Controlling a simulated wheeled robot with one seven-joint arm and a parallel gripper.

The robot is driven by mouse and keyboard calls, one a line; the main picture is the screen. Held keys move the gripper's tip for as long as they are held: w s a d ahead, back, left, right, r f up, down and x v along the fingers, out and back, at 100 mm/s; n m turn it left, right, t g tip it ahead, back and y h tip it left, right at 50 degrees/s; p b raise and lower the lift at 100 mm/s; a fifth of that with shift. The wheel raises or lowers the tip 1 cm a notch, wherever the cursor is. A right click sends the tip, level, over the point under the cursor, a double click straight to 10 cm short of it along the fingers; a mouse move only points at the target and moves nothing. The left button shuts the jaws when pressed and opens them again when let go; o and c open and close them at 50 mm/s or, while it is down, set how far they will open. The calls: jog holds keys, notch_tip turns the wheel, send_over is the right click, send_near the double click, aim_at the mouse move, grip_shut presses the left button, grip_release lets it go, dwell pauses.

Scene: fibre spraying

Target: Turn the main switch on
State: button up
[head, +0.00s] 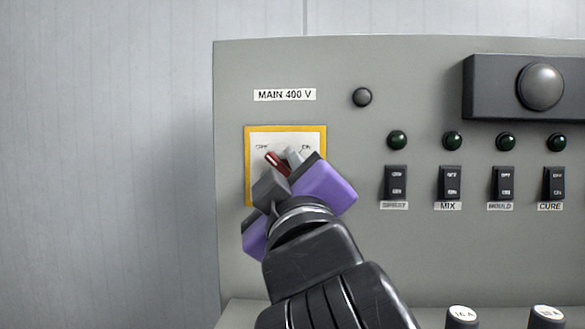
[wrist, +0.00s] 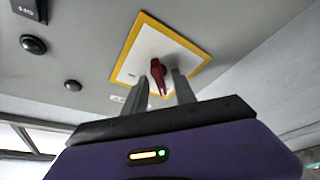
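The main switch is a red handle (head: 277,162) on a white plate with a yellow border (head: 250,185), under the label "MAIN 400 V". The handle tilts up and left, toward the left-hand plate marking. My gripper (head: 283,165) is at the plate and covers its lower part. In the wrist view the red handle (wrist: 158,76) stands between the two grey fingers of my gripper (wrist: 164,92). The fingers are apart, with a narrow gap visible beside the handle. Whether either finger touches it is hard to tell.
A dark round lamp (head: 362,97) is right of the label. Several black rocker switches, including SPRAY (head: 395,182), sit further right under dark green lamps. A dark box with a round knob (head: 540,87) juts out at upper right. Left of the grey cabinet is plain wall.

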grip_shut()
jog(key=shift+a+f+m+b, duration=0.1)
jog(key=shift+m+b, duration=0.2)
jog(key=shift+m, duration=0.2)
jog(key=shift+a+m+h+b, duration=0.1)
jog(key=shift+m+h+b, duration=1.8)
jog(key=shift+m, duration=2.15)
jog(key=shift+d+m+h+b, duration=0.1)
jog(key=shift+m+h+b, duration=1.8)
jog(key=shift+m, duration=2.2)
jog(key=shift+a+m+h+b, duration=0.1)
jog(key=shift+m+h+b, duration=1.75)
jog(key=shift+m, duration=2.2)
jog(key=shift+g+h, duration=0.35)
jog(key=shift+g, duration=0.05)
